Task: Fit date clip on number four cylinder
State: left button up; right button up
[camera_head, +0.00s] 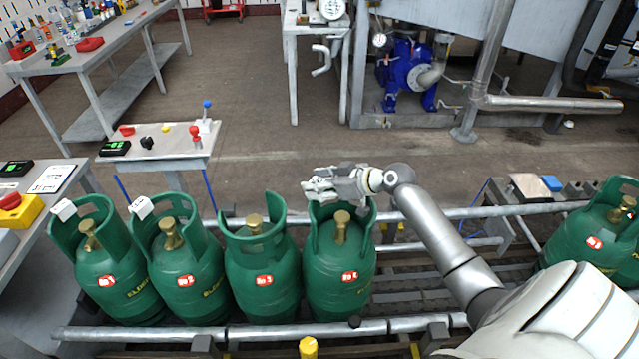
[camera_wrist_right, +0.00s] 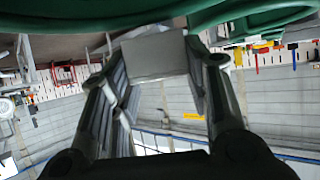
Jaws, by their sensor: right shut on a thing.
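Four green gas cylinders stand upright in a row on the conveyor, each with a brass valve inside an open collar. White clips sit on the collars of the first (camera_head: 63,209) and second (camera_head: 140,207). My right gripper (camera_head: 318,188) is at the top of the collar of the fourth cylinder from the left (camera_head: 338,268). In the right wrist view, my fingers (camera_wrist_right: 155,85) are shut on a pale grey rectangular clip (camera_wrist_right: 155,55), close to a green collar edge (camera_wrist_right: 250,15). Whether the clip touches the collar cannot be told. My left gripper is out of view.
The third cylinder (camera_head: 262,270) stands close on the left of the fourth. More green cylinders (camera_head: 590,235) stand at the far right. Conveyor rails (camera_head: 480,212) run behind and in front of the row. A small control table (camera_head: 160,150) stands behind.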

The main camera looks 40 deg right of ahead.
jog(key=shift+f+b, duration=0.65)
jog(key=shift+f, duration=0.2)
jog(key=o, duration=0.9)
jog(key=shift+s+d+r, duration=0.1)
jog(key=shift+s, duration=0.05)
jog(key=v, duration=1.1)
jog(key=shift+s+d, duration=0.15)
jog(key=shift+s, duration=0.15)
jog(key=shift+r, duration=0.1)
